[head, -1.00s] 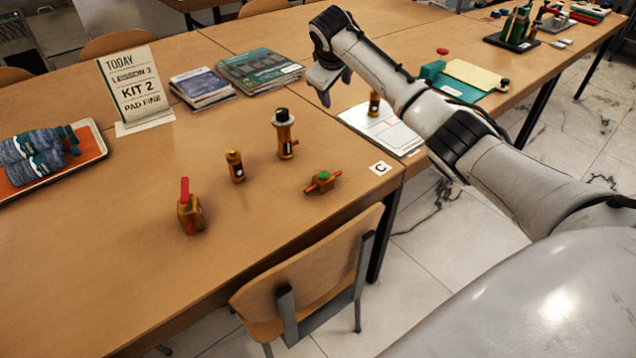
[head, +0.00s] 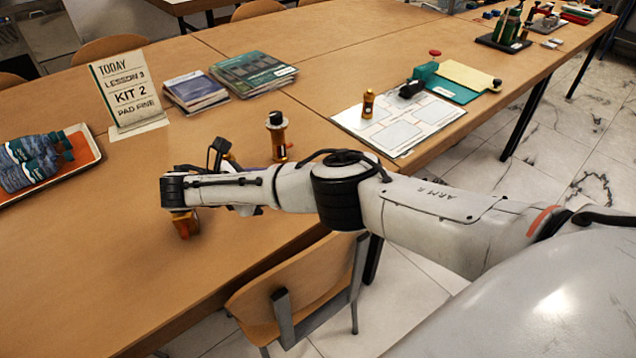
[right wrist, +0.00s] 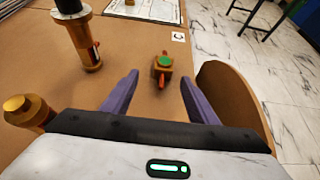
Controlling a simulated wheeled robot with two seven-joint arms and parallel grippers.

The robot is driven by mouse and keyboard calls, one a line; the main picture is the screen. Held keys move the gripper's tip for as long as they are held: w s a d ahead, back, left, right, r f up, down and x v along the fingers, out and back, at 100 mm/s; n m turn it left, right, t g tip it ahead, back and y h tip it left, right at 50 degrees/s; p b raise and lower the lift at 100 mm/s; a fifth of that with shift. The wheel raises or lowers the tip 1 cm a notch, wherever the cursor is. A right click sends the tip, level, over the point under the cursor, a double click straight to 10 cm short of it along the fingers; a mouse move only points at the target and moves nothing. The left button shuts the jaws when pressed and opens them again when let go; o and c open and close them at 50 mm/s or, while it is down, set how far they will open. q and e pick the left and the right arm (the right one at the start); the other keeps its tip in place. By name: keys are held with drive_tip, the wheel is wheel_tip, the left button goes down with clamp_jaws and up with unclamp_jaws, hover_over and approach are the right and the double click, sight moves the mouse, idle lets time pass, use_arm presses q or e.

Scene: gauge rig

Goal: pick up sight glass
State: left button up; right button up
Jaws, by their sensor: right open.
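Several brass fittings stand on the near table; I cannot tell for certain which is the sight glass. A brass block with a round green face and red ends (right wrist: 164,62) lies just ahead of my right gripper (right wrist: 160,80), seen between its spread purple fingers, which hold nothing. My arm hides this block in the head view. A tall brass fitting with a black top (head: 277,135) stands left of it in the right wrist view (right wrist: 84,38). A brass cylinder (right wrist: 27,112) is at the lower left there. Another brass fitting (head: 185,224) shows under my wrist. My left gripper is out of view.
A small brass piece (head: 368,103) stands on a white printed sheet (head: 425,112). Books (head: 252,73), a lesson sign (head: 130,93) and an orange tray with bottles (head: 85,148) are further back and left. A chair (head: 300,285) stands at the table's front edge.

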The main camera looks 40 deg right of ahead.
drive_tip(key=x, duration=0.3)
drive_tip(key=shift+d, duration=0.15)
drive_tip(key=x, duration=0.5)
drive_tip(key=shift+s+r+p, duration=0.1)
drive_tip(key=shift+s+p, duration=0.25)
drive_tip(key=shift+s, duration=0.05)
drive_tip(key=c, duration=1.3)
